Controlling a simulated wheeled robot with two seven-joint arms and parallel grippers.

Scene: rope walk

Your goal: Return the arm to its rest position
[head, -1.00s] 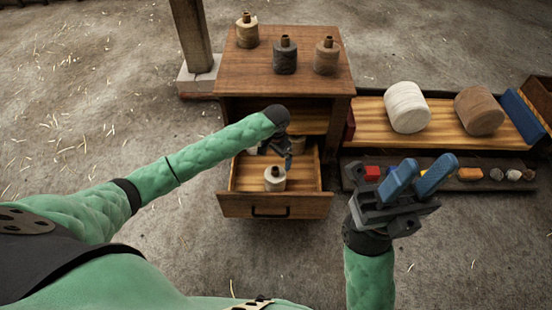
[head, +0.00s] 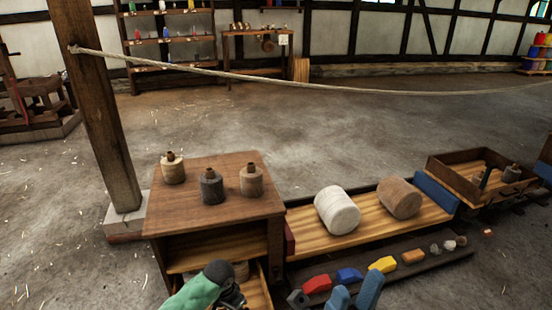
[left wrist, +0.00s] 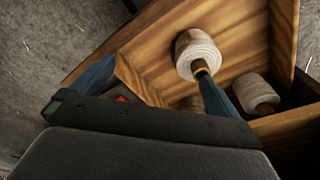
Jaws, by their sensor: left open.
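My left gripper (head: 234,297) is at the open drawer of the wooden cabinet, its jaws mostly cut off by the bottom edge of the head view. In the left wrist view its two blue fingers (left wrist: 155,85) are spread apart over the drawer (left wrist: 150,50). A cream spool (left wrist: 197,55) in the drawer lies close by the right-hand finger; I cannot tell if they touch. A second pale spool (left wrist: 255,93) is farther right. My right gripper (head: 355,295) shows only its two blue fingertips at the bottom edge, apart with nothing seen between them.
Several spools (head: 211,187) stand on the cabinet top (head: 225,218). A wooden tray (head: 300,240) to the right holds a white roll (head: 337,210) and a brown roll (head: 399,198). Colored blocks (head: 349,274) line its front. A post (head: 95,110) with a rope stands behind left.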

